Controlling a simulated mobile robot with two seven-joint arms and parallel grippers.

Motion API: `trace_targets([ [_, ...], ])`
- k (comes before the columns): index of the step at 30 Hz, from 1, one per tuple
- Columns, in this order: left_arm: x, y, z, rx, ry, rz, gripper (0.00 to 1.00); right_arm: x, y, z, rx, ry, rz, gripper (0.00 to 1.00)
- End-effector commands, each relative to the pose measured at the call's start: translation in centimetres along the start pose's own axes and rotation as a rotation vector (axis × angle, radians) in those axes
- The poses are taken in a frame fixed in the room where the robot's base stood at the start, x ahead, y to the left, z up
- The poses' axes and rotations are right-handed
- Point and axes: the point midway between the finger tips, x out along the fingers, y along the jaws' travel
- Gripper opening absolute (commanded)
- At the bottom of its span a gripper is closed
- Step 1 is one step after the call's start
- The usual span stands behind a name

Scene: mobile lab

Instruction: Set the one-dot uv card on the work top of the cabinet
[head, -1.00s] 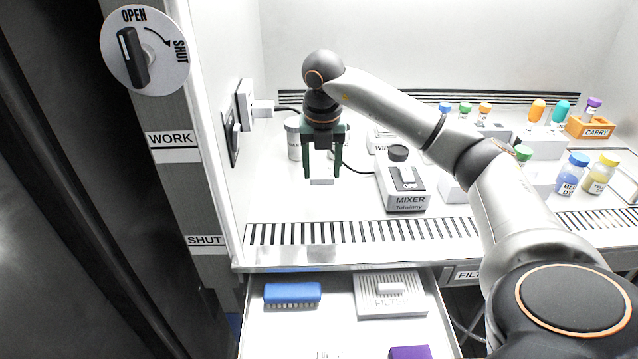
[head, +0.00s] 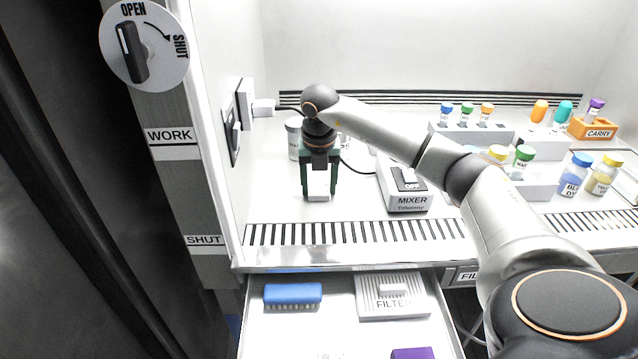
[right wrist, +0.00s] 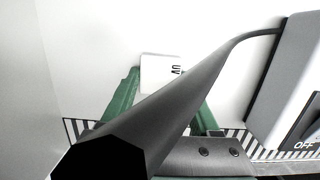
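The uv card (head: 318,185) is a small white piece between the fingers of my right gripper (head: 319,190), low over the cabinet's work top (head: 270,205). I cannot tell whether the card touches the work top. My left gripper is not in view.
The mixer (head: 408,190) stands right of the gripper, with its cable behind. A white jar (head: 293,138) is behind it and the cabinet wall is left. A slotted grille (head: 350,232) runs along the front. An open drawer (head: 345,335) below holds a blue rack (head: 292,294) and filter (head: 393,305).

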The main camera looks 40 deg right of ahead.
Motion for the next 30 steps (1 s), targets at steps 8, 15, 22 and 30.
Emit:
trace_targets([
  [8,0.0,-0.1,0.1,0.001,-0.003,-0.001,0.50,-0.1,0.0,0.0,0.001,0.000,0.000,0.91],
  [15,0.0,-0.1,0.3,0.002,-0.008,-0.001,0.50,-0.2,0.0,0.0,0.001,0.000,0.000,0.91],
  [22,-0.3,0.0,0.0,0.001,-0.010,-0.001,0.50,-3.4,0.1,0.1,-0.001,-0.003,0.004,0.91],
  [30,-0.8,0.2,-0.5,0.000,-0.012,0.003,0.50,-9.3,0.1,0.1,0.000,-0.002,0.004,0.91],
])
